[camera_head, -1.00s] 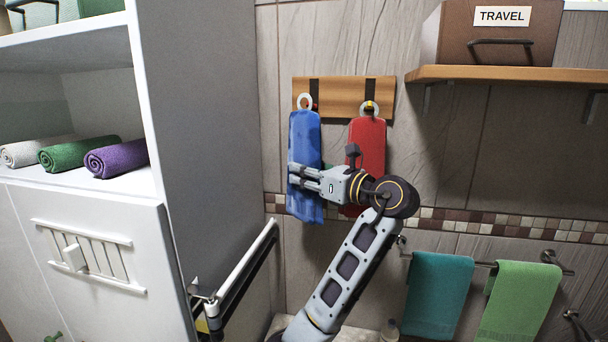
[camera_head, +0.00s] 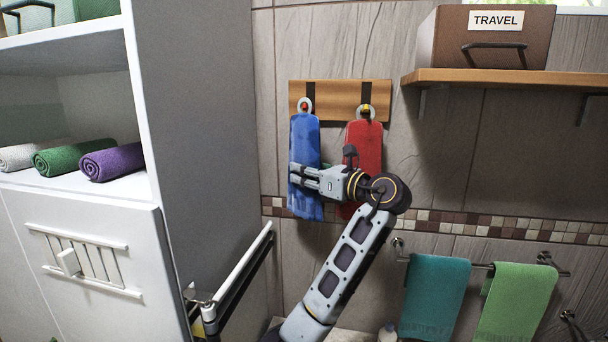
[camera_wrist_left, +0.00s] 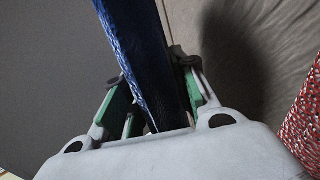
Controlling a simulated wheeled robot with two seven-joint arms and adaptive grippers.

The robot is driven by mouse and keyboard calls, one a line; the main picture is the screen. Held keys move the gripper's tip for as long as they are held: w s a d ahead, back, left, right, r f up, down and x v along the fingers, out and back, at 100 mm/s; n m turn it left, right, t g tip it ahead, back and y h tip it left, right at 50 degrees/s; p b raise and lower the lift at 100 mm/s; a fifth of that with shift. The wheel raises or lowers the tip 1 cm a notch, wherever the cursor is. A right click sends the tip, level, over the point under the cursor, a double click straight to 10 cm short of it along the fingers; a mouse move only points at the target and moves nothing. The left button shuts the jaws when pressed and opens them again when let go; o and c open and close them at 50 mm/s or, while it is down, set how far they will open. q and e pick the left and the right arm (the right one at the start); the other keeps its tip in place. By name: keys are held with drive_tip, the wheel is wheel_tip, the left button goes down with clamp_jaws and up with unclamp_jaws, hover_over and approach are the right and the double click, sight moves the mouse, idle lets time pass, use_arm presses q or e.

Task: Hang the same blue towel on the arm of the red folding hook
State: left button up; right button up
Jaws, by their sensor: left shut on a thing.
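The blue towel (camera_head: 305,135) hangs upright in front of the left part of the wooden hook board (camera_head: 335,88), its pale ring (camera_head: 305,105) at the top. A small red-orange tip, apparently the red folding hook (camera_head: 306,106), shows inside the ring's opening; whether the ring is seated on its arm I cannot tell. My left gripper (camera_head: 303,178) is shut on the blue towel around mid-height. The left wrist view shows the towel (camera_wrist_left: 150,60) between the fingers (camera_wrist_left: 155,105). My right gripper is not in view.
A red towel (camera_head: 365,140) hangs by its ring from the right hook, close behind my left wrist. A white cabinet (camera_head: 205,130) stands left. A wooden shelf (camera_head: 500,77) with a box is upper right. Teal (camera_head: 435,295) and green towels (camera_head: 515,300) hang lower right.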

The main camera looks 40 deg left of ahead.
use_arm(q)
drive_tip(key=shift+w+a+f, duration=0.2)
drive_tip(key=shift+w+a, duration=0.2)
drive_tip(key=shift+w, duration=0.35)
drive_tip(key=shift+w+a+f, duration=0.2)
drive_tip(key=shift+w+a, duration=0.2)
drive_tip(key=shift+w, duration=0.3)
drive_tip(key=shift+w+f, duration=0.1)
drive_tip(key=o, duration=1.1)
drive_tip(key=shift+o, duration=0.2)
drive_tip(key=shift+r, duration=5)
